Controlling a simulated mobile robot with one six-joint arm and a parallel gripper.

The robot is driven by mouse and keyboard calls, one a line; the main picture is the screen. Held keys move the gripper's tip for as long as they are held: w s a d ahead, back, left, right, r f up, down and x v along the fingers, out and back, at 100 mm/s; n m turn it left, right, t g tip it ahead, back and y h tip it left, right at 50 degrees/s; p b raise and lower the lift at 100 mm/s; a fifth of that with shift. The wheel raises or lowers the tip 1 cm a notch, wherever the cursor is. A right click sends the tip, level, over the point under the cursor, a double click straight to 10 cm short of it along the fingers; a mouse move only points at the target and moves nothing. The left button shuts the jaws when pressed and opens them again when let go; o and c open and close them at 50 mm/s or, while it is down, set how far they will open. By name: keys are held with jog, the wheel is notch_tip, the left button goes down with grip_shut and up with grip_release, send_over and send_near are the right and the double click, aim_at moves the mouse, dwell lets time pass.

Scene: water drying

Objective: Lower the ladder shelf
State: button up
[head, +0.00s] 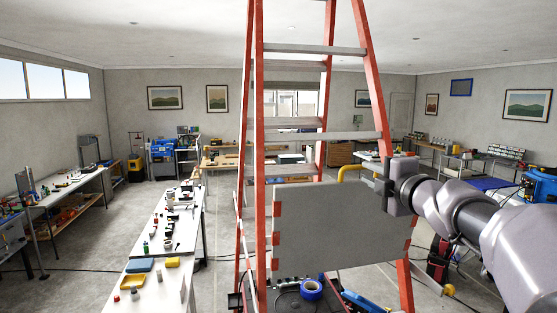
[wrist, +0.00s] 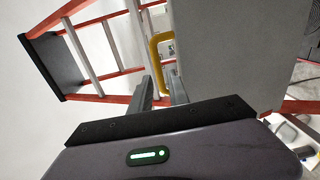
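The red ladder (head: 260,150) with grey steps stands in front of me. Its shelf (head: 335,235) is a flat grey panel, standing steeply upright between the rails. A yellow handle (head: 347,171) sticks up at the shelf's upper right edge. My gripper (head: 381,187) is just right of the handle in the head view. In the wrist view the fingers (wrist: 160,92) are apart, with the yellow handle (wrist: 157,55) lined up with the gap between them. The handle's near end is partly hidden there; I cannot tell whether they touch. The grey shelf (wrist: 230,45) fills the right side.
A blue tape roll (head: 312,289) and other small items lie low behind the shelf. A long white workbench (head: 165,240) with tools stands left of the ladder. A red machine (head: 438,259) is on the floor at right. The floor between the left benches is mostly clear.

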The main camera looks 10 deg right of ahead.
jog(key=w+p, duration=0.1)
jog(key=w, duration=0.7)
jog(key=shift+w+a, duration=0.2)
jog(key=shift+w, duration=0.2)
jog(key=shift+f, duration=0.1)
grip_shut()
dwell(0.7)
